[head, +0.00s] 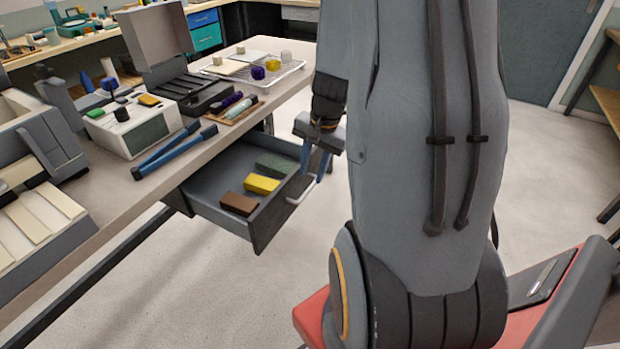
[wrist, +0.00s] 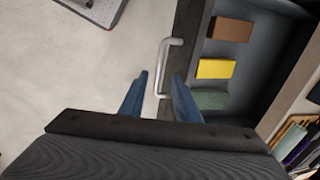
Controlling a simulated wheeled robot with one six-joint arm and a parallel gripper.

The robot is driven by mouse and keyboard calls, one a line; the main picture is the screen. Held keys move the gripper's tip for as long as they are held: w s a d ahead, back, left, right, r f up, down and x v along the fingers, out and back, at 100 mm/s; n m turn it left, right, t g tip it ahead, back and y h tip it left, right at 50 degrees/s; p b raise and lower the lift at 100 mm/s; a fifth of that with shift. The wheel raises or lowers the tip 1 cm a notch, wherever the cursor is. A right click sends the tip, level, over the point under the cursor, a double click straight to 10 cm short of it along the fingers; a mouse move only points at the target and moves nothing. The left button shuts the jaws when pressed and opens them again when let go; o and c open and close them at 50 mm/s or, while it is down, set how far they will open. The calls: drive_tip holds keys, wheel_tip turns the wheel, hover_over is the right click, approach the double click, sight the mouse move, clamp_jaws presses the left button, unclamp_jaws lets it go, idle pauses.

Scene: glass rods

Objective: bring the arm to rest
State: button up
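My gripper (head: 318,165) hangs beside the front of the open drawer (head: 213,212), near its pale bar handle (head: 302,192). In the wrist view my gripper (wrist: 160,76) has its two blue fingers apart, with the handle (wrist: 165,60) showing between them and a gap on each side. I cannot tell how deep the handle sits between the fingers. Nothing is held. My arm (head: 425,140) stands upright in the right half of the head view and hides part of the room.
The drawer holds a brown block (head: 239,203), a yellow block (head: 262,184) and a green block (head: 275,166). The bench (head: 110,205) above carries blue-handled tongs (head: 172,152), a white box device (head: 135,125) and a wire tray (head: 290,68). The floor (head: 240,300) before the drawer is clear.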

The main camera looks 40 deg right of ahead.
drive_tip(key=shift+s+d+r, duration=0.1)
drive_tip(key=shift+s+r, duration=0.05)
drive_tip(key=shift+r, duration=0.8)
drive_tip(key=s+a+r+n, duration=0.1)
drive_tip(key=s+a+n, duration=0.1)
drive_tip(key=a+n, duration=0.2)
drive_tip(key=s+a+r+n+g, duration=0.1)
drive_tip(key=s+a+r+n, duration=0.1)
drive_tip(key=a, duration=0.7)
drive_tip(key=s+a+r+n+h, duration=0.1)
drive_tip(key=s+a+r+n, duration=0.1)
drive_tip(key=s+a+n, duration=0.2)
drive_tip(key=a+n, duration=0.3)
drive_tip(key=shift+s+r+g, duration=0.2)
drive_tip(key=shift+s+g, duration=0.05)
drive_tip(key=shift+g, duration=0.05)
